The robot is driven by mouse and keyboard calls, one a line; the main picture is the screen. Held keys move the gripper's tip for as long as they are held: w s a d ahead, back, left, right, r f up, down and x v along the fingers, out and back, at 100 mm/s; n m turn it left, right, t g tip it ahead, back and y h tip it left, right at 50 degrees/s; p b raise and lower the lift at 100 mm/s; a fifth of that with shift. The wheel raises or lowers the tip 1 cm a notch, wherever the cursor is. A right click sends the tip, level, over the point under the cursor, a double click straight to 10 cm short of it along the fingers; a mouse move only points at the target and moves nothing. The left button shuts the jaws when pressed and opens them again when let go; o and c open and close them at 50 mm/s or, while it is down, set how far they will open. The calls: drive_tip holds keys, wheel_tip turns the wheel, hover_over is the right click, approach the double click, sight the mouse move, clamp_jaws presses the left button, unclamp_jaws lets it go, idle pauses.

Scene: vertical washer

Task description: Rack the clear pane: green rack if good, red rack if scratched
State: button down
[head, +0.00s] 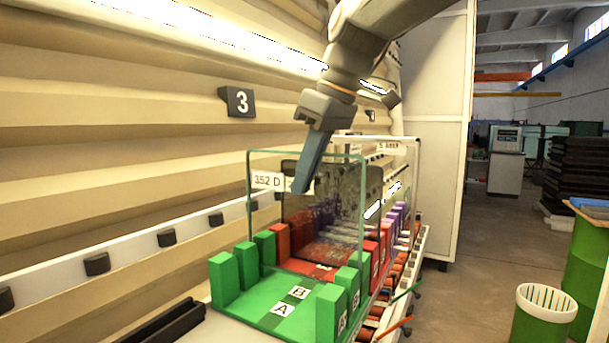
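The clear pane (258,215) is upright, with thin green edges and a "352 D" label at its upper left. Its lower part is between the posts of the green rack (275,300); I cannot tell whether its bottom edge touches the rack base. My gripper (304,188) is at the middle of the pane's top, a blue-grey finger overlapping the upper pane. The second finger is not distinct, so its grip on the pane is unclear. The red rack (317,270) is directly behind the green one. I cannot make out any scratch on the clear pane.
A dark-edged, speckled pane (345,205) stands behind the clear pane. Further back are purple posts (398,215) and a light-framed pane.

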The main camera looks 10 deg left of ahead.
drive_tip(key=shift+f+b, duration=0.45)
drive_tip(key=shift+f, duration=0.15)
drive_tip(key=shift+f+b, duration=0.6)
drive_tip(key=shift+f, duration=0.35)
idle(1.5)
drive_tip(key=c, duration=1.9)
unclamp_jaws()
drive_tip(key=shift+f, duration=0.1)
drive_tip(key=shift+b+v, duration=0.75)
drive_tip(key=shift+v, duration=3.25)
